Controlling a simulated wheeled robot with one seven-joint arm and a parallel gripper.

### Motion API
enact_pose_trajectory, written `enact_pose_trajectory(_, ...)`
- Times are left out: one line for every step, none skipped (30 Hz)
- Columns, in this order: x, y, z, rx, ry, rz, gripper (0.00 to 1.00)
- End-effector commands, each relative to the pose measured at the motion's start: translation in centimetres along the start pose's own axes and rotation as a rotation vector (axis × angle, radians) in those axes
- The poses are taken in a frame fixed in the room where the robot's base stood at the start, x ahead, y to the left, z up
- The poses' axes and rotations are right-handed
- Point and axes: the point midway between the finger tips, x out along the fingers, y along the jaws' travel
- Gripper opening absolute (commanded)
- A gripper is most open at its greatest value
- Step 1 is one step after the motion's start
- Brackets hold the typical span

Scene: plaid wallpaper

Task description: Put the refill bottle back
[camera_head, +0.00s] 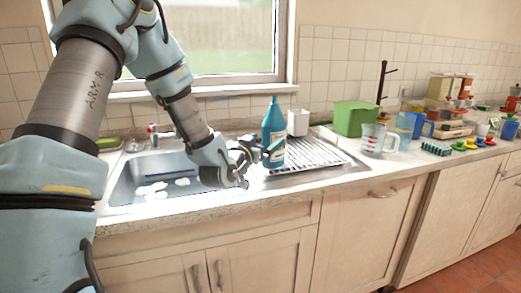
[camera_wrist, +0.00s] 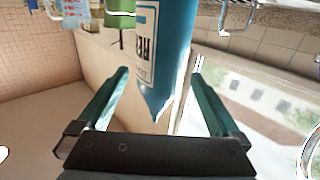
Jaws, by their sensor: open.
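The refill bottle (camera_head: 273,128) is blue with a white label and stands upright at the left end of the ribbed drainboard (camera_head: 318,152), beside the sink. My gripper (camera_head: 262,150) is open next to it, at its left side in the head view. In the wrist view the bottle (camera_wrist: 165,45) shows upside down, its tapered end pointing toward the gripper's palm. The open green fingers (camera_wrist: 160,68) show on either side of it, with visible gaps. I cannot tell how deep between them it stands. The bottle's base is partly hidden.
The sink (camera_head: 150,180) at left holds several white pieces. A white cup (camera_head: 298,122) stands close behind the bottle. A green box (camera_head: 355,118), a clear measuring jug (camera_head: 376,140) and blue cups (camera_head: 412,124) stand to the right. The window is behind.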

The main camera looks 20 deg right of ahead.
Motion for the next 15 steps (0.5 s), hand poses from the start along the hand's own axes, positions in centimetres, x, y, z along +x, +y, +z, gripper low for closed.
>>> enact_pose_trajectory(-0.9,-0.1,0.2,0.001,-0.001,-0.001,1.0)
enact_pose_trajectory(-1.3,-0.1,0.2,0.002,-0.001,-0.001,1.0)
enact_pose_trajectory(-1.8,-0.1,0.1,0.002,0.0,-0.001,1.0)
enact_pose_trajectory(-2.1,0.0,0.1,0.001,0.0,-0.001,1.0)
enact_pose_trajectory(-2.4,0.0,0.1,0.001,0.0,-0.001,1.0)
enact_pose_trajectory(-2.6,0.0,0.1,0.001,0.0,-0.001,1.0)
enact_pose_trajectory(-2.8,0.0,0.0,0.001,0.0,-0.001,1.0)
enact_pose_trajectory(-2.9,0.0,0.0,0.001,0.0,-0.001,1.0)
enact_pose_trajectory(-3.0,0.0,0.0,0.0,0.0,0.0,1.0)
enact_pose_trajectory(-3.0,0.0,0.0,0.0,0.0,0.0,1.0)
enact_pose_trajectory(-3.1,0.0,0.0,0.0,0.0,0.0,1.0)
enact_pose_trajectory(-3.1,0.0,0.0,0.0,0.0,0.0,1.0)
enact_pose_trajectory(-3.1,0.0,0.0,0.0,-0.001,-0.001,1.0)
enact_pose_trajectory(-3.1,-0.1,0.0,0.001,-0.005,-0.002,1.0)
enact_pose_trajectory(-3.2,-0.4,0.1,0.003,-0.017,-0.006,1.0)
